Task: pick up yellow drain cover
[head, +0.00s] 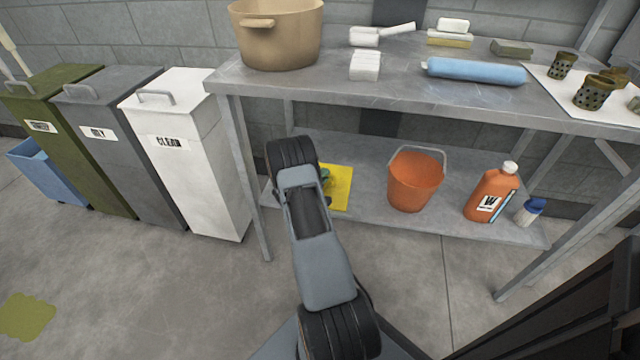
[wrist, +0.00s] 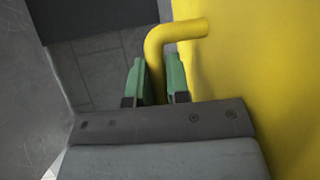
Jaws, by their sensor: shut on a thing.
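The yellow drain cover (head: 342,187) shows in the head view at the left end of the lower shelf, partly hidden behind my arm. In the wrist view the yellow cover (wrist: 262,80) fills the right side, with a bent yellow handle (wrist: 172,35) standing out from it. My gripper (wrist: 158,82) has its green fingers on either side of the handle's stem and is shut on it. In the head view my gripper (head: 325,180) is mostly hidden by my arm. I cannot tell whether the cover touches the shelf.
The lower shelf (head: 365,214) also holds an orange bucket (head: 415,180), an orange jug (head: 491,193) and a small blue-capped bottle (head: 530,211). The upper worktop (head: 300,85) lies above. A table leg (head: 250,190) and a white bin (head: 190,150) stand left of my arm.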

